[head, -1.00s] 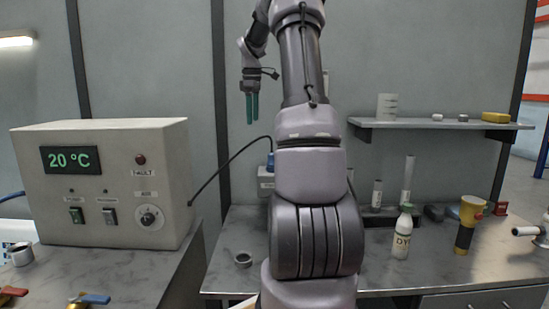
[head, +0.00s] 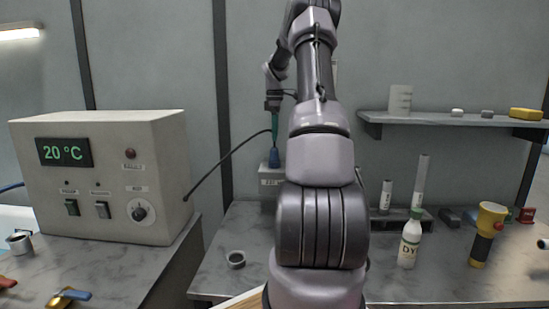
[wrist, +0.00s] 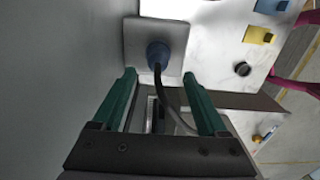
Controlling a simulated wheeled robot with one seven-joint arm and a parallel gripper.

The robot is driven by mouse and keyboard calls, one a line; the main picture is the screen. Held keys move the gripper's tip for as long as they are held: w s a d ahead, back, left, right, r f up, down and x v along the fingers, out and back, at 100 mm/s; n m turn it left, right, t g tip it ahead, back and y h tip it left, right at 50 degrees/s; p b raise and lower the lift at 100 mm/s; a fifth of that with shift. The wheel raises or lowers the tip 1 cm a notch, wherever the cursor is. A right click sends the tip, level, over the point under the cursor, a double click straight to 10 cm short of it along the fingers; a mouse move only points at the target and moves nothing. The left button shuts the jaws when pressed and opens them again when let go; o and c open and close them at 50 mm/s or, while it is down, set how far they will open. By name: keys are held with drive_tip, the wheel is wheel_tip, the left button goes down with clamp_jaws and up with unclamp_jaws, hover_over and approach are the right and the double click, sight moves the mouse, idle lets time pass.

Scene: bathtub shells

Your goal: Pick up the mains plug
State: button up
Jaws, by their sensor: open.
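The mains plug (head: 274,157) is blue and stands upright on a grey socket box (head: 270,182) by the wall. A black cable runs from it to the control box at the left. In the wrist view the plug (wrist: 158,53) shows ahead of the fingertips, with its cable passing back between the fingers. My gripper (head: 273,127) points down just above the plug in the head view. In the wrist view its green fingers (wrist: 166,80) are apart, one each side of the cable and short of the plug. Nothing is held.
The control box (head: 100,185) reading 20 °C stands at the left. A small dark ring-shaped cup (head: 236,259) sits on the bench. A bottle (head: 409,240), a yellow torch (head: 486,235) and a wall shelf (head: 450,121) are at the right. The wall is close behind the socket box.

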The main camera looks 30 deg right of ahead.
sight(274, 148)
drive_tip(key=f, duration=0.5)
drive_tip(key=shift+w, duration=0.25)
clamp_jaws()
